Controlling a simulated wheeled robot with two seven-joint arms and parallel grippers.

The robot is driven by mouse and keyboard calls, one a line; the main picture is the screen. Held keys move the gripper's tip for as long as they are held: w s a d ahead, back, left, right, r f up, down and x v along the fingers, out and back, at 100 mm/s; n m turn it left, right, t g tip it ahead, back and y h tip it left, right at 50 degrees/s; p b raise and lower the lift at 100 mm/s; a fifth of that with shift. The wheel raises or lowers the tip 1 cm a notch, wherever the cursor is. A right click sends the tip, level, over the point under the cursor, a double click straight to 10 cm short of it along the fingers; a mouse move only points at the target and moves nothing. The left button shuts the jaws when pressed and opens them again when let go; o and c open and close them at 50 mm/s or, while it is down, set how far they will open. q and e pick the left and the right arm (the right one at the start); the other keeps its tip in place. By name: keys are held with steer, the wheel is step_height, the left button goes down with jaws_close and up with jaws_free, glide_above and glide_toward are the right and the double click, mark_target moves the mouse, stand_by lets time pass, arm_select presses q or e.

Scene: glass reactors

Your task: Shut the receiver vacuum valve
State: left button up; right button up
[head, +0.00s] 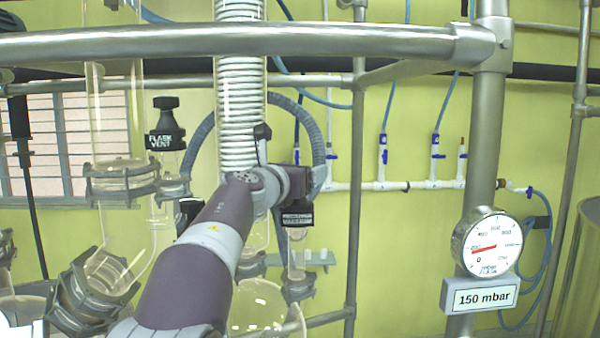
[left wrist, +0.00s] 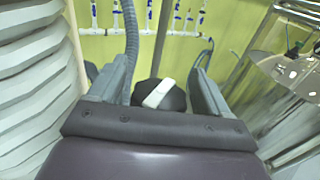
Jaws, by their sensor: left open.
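A black valve body with a small white-lettered label (head: 297,218) shows in the head view, just below my left gripper (head: 304,182). Its lettering is too small to read, and the gripper hides its upper part. In the left wrist view, a round black knob (left wrist: 174,101) with a white bar across its top sits between the two spread fingers of my left gripper (left wrist: 160,88). The white bar lies diagonally. The fingers stand on either side of the knob with gaps visible, and the gripper is open. My right gripper is in neither view.
A white ribbed coil column (head: 241,90) stands close beside my left arm. A black valve labelled FLASK VENT (head: 165,140) is to the left. A metal rail (head: 250,40) crosses above. A gauge (head: 487,245) above a 150 mbar sign is at right.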

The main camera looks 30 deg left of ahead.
arm_select(q)
steer(key=s+b, duration=0.4)
steer(key=s, duration=0.8)
steer(key=shift+s+d, duration=0.35)
